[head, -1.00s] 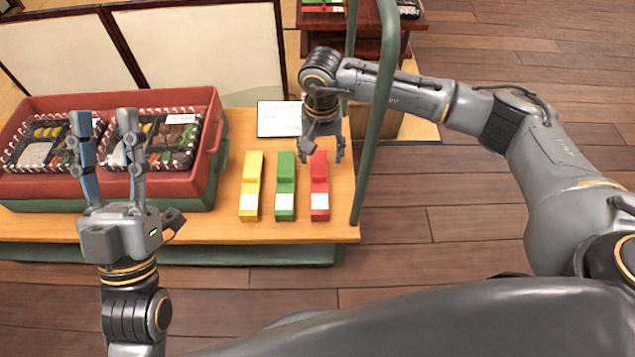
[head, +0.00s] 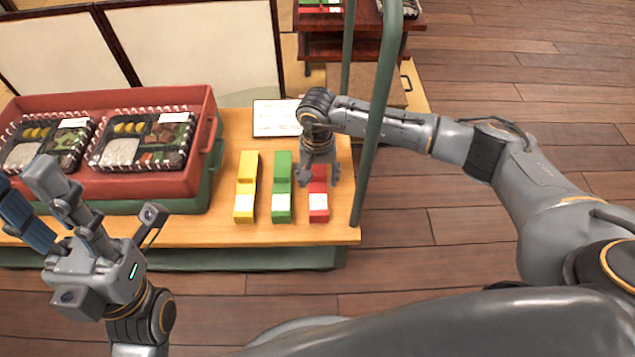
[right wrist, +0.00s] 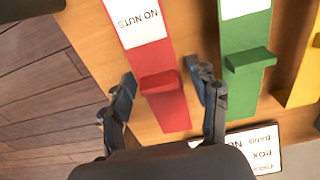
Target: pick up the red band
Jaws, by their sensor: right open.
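The red band (head: 318,202) lies on the wooden table top, rightmost of three bands, with a white label. In the right wrist view the red band (right wrist: 166,105) shows "NO NUTS" on its label and a raised block across it. My right gripper (head: 319,180) is open above the band's far part. In the right wrist view its fingers (right wrist: 160,78) stand on either side of the band, with gaps visible. The green band (head: 281,195) and the yellow band (head: 246,190) lie to the left. My left gripper (head: 25,186) is open and empty at the left.
A red crate (head: 208,125) with bento boxes (head: 145,140) stands left of the bands. A white sign (head: 272,117) lies behind the bands. A green post (head: 375,125) rises at the table's right edge, close to my right arm. Open floor lies further right.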

